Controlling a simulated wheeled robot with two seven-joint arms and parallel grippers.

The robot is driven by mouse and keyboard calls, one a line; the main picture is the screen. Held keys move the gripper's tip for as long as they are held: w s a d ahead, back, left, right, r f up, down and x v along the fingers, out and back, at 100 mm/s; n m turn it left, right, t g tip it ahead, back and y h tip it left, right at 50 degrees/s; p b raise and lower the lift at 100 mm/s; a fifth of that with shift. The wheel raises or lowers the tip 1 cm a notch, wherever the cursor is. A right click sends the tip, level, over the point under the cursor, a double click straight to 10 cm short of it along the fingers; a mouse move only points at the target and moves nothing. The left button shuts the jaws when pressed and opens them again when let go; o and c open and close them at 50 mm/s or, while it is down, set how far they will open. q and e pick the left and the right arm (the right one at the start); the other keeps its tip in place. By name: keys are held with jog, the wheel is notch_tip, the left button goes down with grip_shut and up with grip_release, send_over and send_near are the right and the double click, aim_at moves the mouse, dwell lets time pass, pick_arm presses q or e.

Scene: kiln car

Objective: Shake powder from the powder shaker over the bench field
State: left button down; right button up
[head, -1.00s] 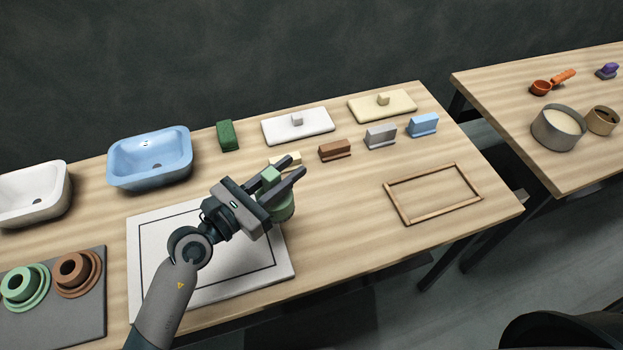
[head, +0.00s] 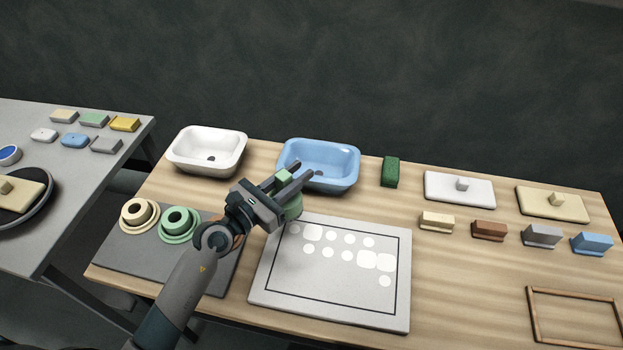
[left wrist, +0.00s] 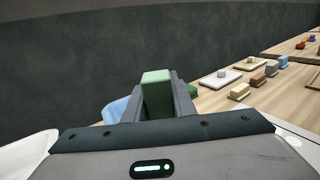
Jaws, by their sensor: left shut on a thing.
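My left gripper (head: 302,171) is shut on the green powder shaker (head: 291,206), holding it at the upper left corner of the bench field. The shaker's lighter green upper part shows between the fingers in the left wrist view (left wrist: 157,92); its lower end is hidden there. The bench field (head: 330,308) is a pale board with a thin dark outline. White round and rounded-square patches lie across its upper part; its lower part is bare. I cannot tell if the shaker touches the board. My right gripper is not in view.
A blue basin (head: 345,172) and a white basin (head: 230,150) stand behind. A grey mat (head: 125,255) with ringed pieces lies left of the field. A green block (head: 390,171), small coloured blocks and a wooden frame (head: 575,294) are to the right.

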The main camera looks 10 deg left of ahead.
pick_arm(q)
jog(key=shift+w+a+y, duration=0.1)
jog(key=shift+a+y, duration=0.2)
jog(key=shift+a, duration=0.45)
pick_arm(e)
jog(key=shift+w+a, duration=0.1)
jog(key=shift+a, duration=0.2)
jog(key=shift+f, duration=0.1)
